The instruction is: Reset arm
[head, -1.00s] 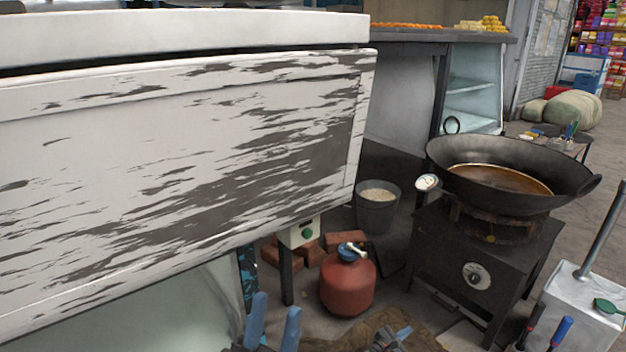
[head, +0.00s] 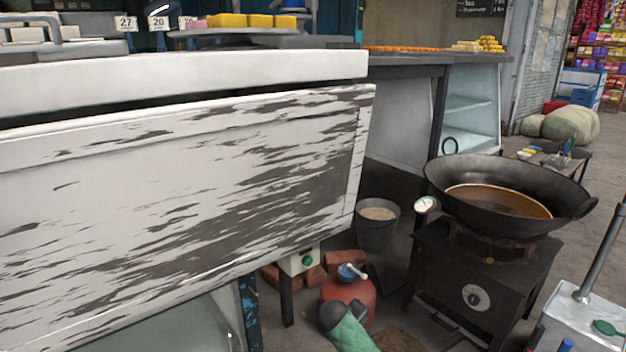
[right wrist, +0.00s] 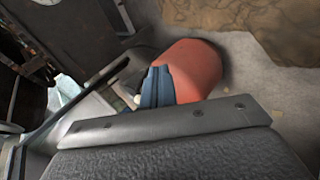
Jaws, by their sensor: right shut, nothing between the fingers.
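My right gripper (right wrist: 157,87) shows in the right wrist view as two blue fingers held together, with nothing between them. The red gas cylinder (right wrist: 192,70) lies just beyond the fingers in that view; I cannot tell whether they touch it. In the head view, a dark rounded part with a green section rises from the bottom edge in front of the cylinder (head: 358,291); I cannot make out fingertips on it. My left gripper does not show.
A worn white counter (head: 200,170) fills the left. A black stove (head: 470,285) carrying a wok (head: 450,181) of brown liquid stands at the right. A grey bucket (head: 375,232) and bricks (head: 345,257) are on the floor behind the cylinder.

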